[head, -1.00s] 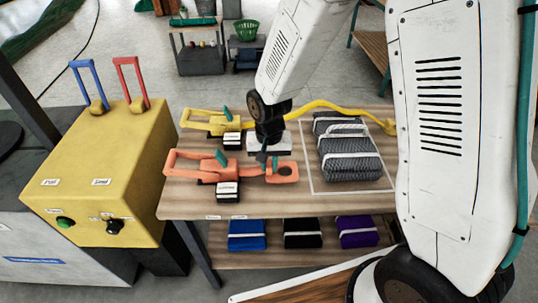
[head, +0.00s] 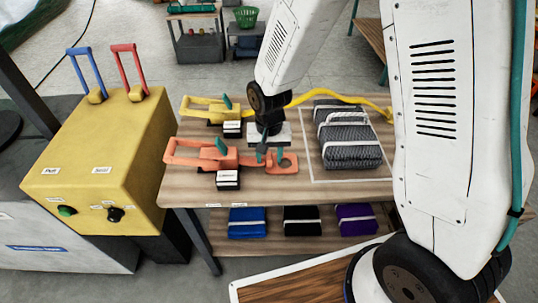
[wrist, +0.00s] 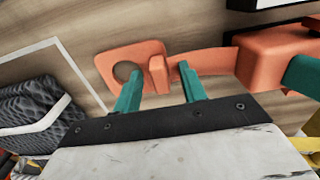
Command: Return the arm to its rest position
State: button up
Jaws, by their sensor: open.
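My arm reaches down over the wooden workbench (head: 190,192) in the head view. My gripper (head: 267,156) is low over the front of the bench at the orange clamp-like tool (head: 205,154). In the wrist view, the two teal fingers of my gripper (wrist: 160,87) stand apart. A small upright orange tab (wrist: 158,74) shows between them, beside the round hole of the tool's flat end (wrist: 107,62). I cannot tell whether the fingers touch the tab. The gripper's far side is hidden in the head view.
A similar yellow tool (head: 203,108) with a yellow hose (head: 345,102) lies behind. A strapped grey net bundle (head: 350,152) sits in a white outline at right. A yellow control box (head: 95,150) with blue and red levers stands left. Rolled bundles (head: 247,223) lie on the lower shelf.

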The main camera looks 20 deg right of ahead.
notch_tip(320, 180, up, 7)
jog(key=shift+r, duration=0.2)
jog(key=s+d+r+n, duration=0.1)
jog(key=s+d+r, duration=0.3)
jog(key=s+r, duration=0.2)
jog(key=s+d+r+n+t, duration=0.1)
jog(key=s+d+r, duration=0.3)
jog(key=s+r, duration=0.3)
jog(key=s+d+r, duration=0.4)
jog(key=s+r, duration=0.3)
jog(key=s, duration=0.3)
jog(key=shift+n, duration=0.4)
jog(key=shift+w+d, duration=0.1)
jog(key=shift+c, duration=0.3)
jog(key=shift+d, duration=0.1)
jog(key=shift+c, duration=0.3)
